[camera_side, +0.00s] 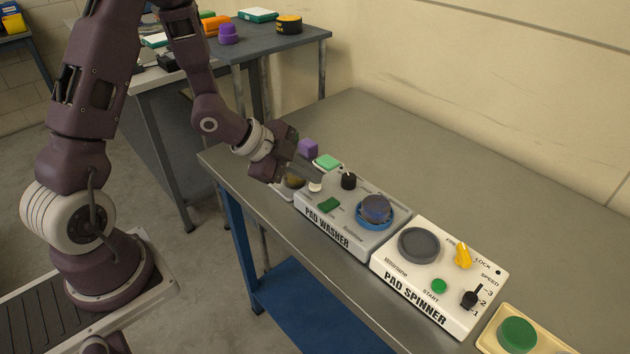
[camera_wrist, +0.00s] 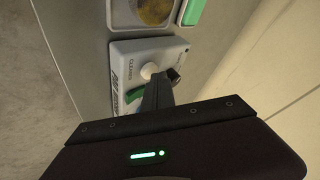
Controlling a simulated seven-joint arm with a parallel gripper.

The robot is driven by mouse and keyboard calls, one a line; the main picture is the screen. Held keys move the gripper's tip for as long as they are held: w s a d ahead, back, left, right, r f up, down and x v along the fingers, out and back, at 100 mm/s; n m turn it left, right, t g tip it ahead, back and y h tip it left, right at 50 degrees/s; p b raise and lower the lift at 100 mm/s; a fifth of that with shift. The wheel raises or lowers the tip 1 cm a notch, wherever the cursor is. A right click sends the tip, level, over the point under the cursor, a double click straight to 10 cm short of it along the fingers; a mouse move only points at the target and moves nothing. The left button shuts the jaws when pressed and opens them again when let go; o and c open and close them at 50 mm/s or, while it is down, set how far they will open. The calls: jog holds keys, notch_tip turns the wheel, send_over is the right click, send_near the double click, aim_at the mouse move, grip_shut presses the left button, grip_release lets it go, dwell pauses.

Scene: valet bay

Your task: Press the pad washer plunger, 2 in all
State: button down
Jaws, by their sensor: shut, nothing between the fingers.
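In the wrist view the fingers (camera_wrist: 158,82) partly cover the panel. I cannot tell whether they touch the knob or whether it is pushed down.
The washer also carries a black knob (camera_side: 348,180), a green switch (camera_side: 329,205) and a blue basin holding a dark pad (camera_side: 376,207). The pad spinner (camera_side: 440,275) stands to its right. A green block (camera_side: 327,161) and a purple block (camera_side: 307,147) sit behind. The back right bench is clear.

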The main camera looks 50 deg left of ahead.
aim_at(310, 185)
jog(key=shift+f, duration=0.15)
dwell(0.3)
jog(key=shift+r, duration=1.15)
jog(key=shift+r, duration=2.5)
notch_tip(310, 185, up, 4)
jog(key=shift+f, duration=0.1)
dwell(0.4)
